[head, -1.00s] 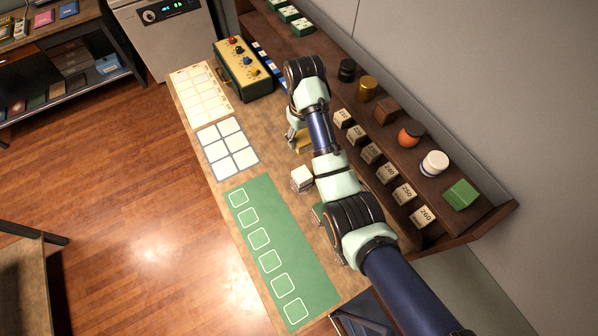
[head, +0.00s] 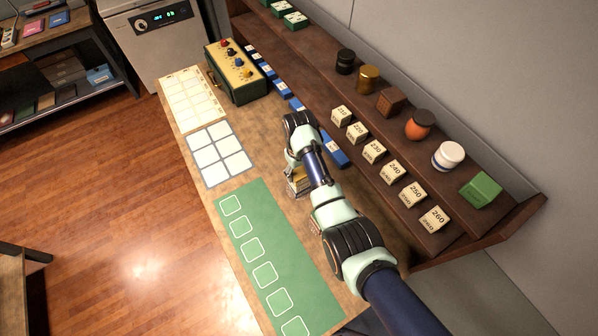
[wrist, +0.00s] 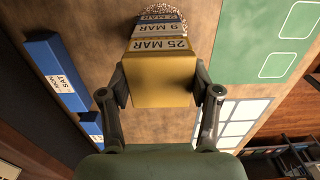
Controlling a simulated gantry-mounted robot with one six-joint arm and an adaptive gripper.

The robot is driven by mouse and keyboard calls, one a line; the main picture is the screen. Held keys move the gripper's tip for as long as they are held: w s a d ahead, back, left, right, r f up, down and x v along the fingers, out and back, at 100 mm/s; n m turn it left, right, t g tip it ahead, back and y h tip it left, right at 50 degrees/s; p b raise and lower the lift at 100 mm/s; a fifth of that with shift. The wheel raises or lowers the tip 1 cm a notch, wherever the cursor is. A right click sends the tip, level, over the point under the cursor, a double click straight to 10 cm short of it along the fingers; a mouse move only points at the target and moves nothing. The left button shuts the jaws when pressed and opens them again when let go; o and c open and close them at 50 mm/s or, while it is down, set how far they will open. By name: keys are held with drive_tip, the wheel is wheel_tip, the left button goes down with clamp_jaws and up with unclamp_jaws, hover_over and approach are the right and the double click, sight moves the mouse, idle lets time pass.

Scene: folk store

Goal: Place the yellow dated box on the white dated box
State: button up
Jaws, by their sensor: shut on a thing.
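The yellow dated box (wrist: 160,88) is between the fingers of my gripper (wrist: 160,92) in the wrist view, its label reading 25 MAR. My gripper is shut on it. Just beyond it shows a pale face labelled 9 MAR (wrist: 160,28), probably the white dated box, with a blue band and a speckled top end behind it. In the head view my gripper (head: 299,182) is over the right part of the wooden table, beside the green mat. The boxes there are partly hidden by my arm. I cannot tell whether the yellow box touches the one below.
The green mat (head: 246,223) with white outlines and a white-squared grid (head: 217,152) lie left of my gripper. A green-and-yellow case (head: 237,72) stands at the far end. Blue day blocks (head: 334,150) line the shelf side. Numbered blocks and jars fill the shelf (head: 443,205).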

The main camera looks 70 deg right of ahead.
drive_tip(key=shift+f, duration=0.25)
drive_tip(key=o, duration=1.2)
wheel_tip(320, 180, up, 12)
drive_tip(key=p, duration=0.1)
drive_tip(key=shift+r, duration=0.15)
